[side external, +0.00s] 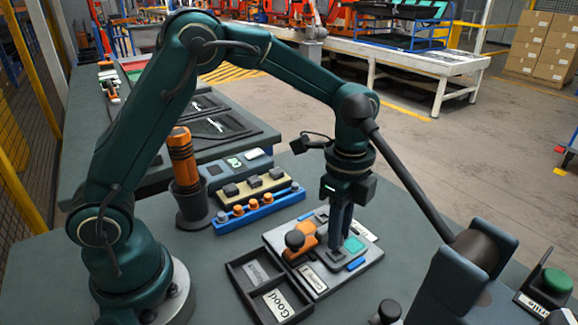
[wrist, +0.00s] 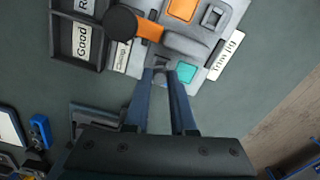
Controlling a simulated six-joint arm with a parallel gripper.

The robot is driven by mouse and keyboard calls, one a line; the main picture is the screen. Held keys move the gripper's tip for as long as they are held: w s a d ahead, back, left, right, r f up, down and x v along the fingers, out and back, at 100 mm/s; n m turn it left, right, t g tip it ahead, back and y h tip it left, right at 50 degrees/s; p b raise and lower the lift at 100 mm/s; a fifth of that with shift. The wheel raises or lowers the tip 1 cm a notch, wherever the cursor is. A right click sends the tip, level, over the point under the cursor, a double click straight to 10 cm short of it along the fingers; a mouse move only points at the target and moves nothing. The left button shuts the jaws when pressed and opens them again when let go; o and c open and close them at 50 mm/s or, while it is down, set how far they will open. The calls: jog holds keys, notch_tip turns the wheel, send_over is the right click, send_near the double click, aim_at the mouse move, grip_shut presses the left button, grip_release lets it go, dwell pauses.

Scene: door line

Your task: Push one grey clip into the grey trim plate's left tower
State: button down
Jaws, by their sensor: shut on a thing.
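The grey trim plate (side external: 342,260) lies in the light grey trim jig (side external: 313,284), beneath my gripper (side external: 338,240). In the wrist view it has an orange window, a teal window (wrist: 187,72) and a small square tower (wrist: 213,17) at its far end. My gripper (wrist: 165,70) points down, its fingers nearly together over the plate beside the teal window. It is shut on a grey clip (wrist: 161,66), mostly hidden by the fingers. The clip is at the near tower's place; I cannot tell how deep it sits. A clamp with a black knob (wrist: 120,23) and orange arm crosses the plate.
A black two-part tray (side external: 244,291) labelled "Good" lies beside the jig. Racks stand behind it: beige with grey clips (side external: 254,182), blue with orange clips (side external: 238,211). An orange-handled tool (side external: 181,158) stands in a black cup. A green button (side external: 557,281) is at right.

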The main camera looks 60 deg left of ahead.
jog(key=shift+f, duration=1.25)
dwell(1.0)
dwell(0.3)
jog(key=c, duration=0.7)
grip_release()
jog(key=shift+r, duration=2.6)
